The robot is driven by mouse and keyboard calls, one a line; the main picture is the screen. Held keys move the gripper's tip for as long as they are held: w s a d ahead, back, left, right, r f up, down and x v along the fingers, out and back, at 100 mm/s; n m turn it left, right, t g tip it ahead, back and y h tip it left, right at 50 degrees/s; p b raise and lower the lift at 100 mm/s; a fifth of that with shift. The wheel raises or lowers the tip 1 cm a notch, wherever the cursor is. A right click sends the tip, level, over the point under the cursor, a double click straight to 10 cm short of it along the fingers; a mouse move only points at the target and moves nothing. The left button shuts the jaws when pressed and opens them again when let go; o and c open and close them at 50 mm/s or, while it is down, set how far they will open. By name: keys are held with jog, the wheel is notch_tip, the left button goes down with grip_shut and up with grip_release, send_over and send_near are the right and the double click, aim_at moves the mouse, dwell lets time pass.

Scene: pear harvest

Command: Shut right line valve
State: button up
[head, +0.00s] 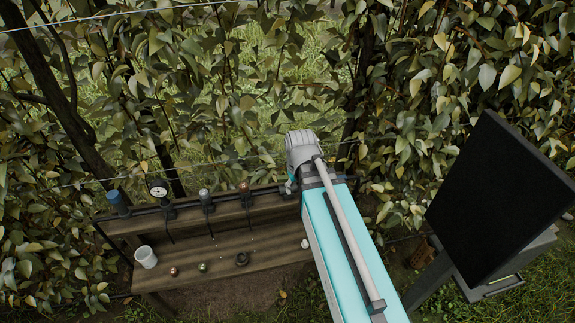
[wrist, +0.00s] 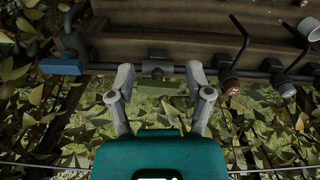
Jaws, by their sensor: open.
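In the wrist view my gripper (wrist: 160,72) is open, its two grey fingers apart on either side of a dark fitting (wrist: 157,65) on the black line pipe (wrist: 100,67). The fingers hold nothing; whether either touches the fitting or pipe I cannot tell. A blue fitting with a broad end (wrist: 64,62) sits on the pipe left of my fingers. Which of these is the right line valve is not clear. In the head view my arm hides the gripper and much of the pipe's right end.
A wooden bench (head: 220,242) bears a white cup (head: 146,257), small round items and a dark ring (head: 241,259). A white-faced gauge (head: 158,189) and a blue cylinder (head: 118,201) stand at its back left. Brown-capped (wrist: 229,86) and grey (wrist: 284,87) fittings hang right of my gripper. Foliage lies close behind.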

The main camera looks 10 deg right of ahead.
jog(key=w+r+n+p, duration=0.2)
jog(key=w+n, duration=0.4)
jog(key=n, duration=0.2)
jog(key=w+r+n+p, duration=0.2)
jog(key=w+r+n, duration=0.1)
jog(key=w+n, duration=0.3)
jog(key=shift+w+a+r+n+g, duration=0.15)
jog(key=shift+w+r+n+g, duration=0.15)
jog(key=shift+n, duration=0.6)
jog(key=shift+s+f, duration=0.1)
jog(key=shift+f, duration=0.15)
notch_tip(320, 180, down, 13)
jog(key=b, duration=1.3)
jog(key=shift+f, duration=0.2)
grip_shut()
